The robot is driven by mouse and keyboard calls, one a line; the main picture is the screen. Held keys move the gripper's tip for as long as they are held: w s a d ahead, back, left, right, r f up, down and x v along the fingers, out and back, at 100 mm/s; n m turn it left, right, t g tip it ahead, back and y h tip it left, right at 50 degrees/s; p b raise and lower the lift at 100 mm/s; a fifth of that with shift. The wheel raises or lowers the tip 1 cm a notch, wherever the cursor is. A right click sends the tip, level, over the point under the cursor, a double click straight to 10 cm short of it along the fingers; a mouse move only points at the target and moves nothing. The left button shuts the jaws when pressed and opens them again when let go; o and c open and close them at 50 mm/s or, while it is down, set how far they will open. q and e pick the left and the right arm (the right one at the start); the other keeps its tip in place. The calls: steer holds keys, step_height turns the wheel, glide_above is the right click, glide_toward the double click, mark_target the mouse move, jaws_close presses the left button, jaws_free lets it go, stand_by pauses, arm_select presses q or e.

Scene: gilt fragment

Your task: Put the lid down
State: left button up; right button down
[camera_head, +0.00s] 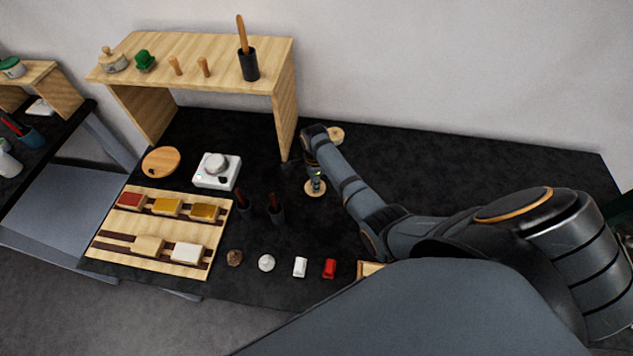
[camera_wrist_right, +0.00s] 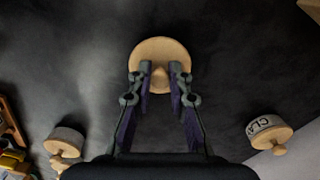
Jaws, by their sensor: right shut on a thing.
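The round pale wooden lid (camera_head: 309,190) is below my right gripper (camera_head: 317,176), a little right of the table's middle in the head view. In the right wrist view the lid (camera_wrist_right: 160,45) shows from above, with its knob between the two fingers of my right gripper (camera_wrist_right: 160,72). The gripper is shut on the knob. I cannot tell whether the lid touches the dark table or hangs just above it. My left gripper is not in view.
Two lidded jars, one plain (camera_wrist_right: 64,141) and one lettered (camera_wrist_right: 268,130), flank the gripper in the right wrist view. Dark table right of the arm is clear (camera_head: 480,175).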

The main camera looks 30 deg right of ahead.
steer(key=c, duration=1.6)
jaws_free()
steer(key=shift+w+d+f, duration=0.15)
steer(key=shift+d+f, duration=0.25)
steer(key=shift+f, duration=0.15)
steer(key=shift+o, duration=1)
steer(key=shift+a+r, duration=0.1)
steer(key=shift+a, duration=0.05)
steer(key=shift+o, duration=0.7)
steer(key=shift+a, duration=0.1)
steer(key=shift+r, duration=0.3)
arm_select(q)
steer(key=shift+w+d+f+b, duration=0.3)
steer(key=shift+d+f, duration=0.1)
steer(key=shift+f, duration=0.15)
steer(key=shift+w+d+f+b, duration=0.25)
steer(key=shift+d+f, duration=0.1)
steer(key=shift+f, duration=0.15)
arm_select(e)
step_height(320, 180, up, 12)
steer(key=shift+f, duration=0.25)
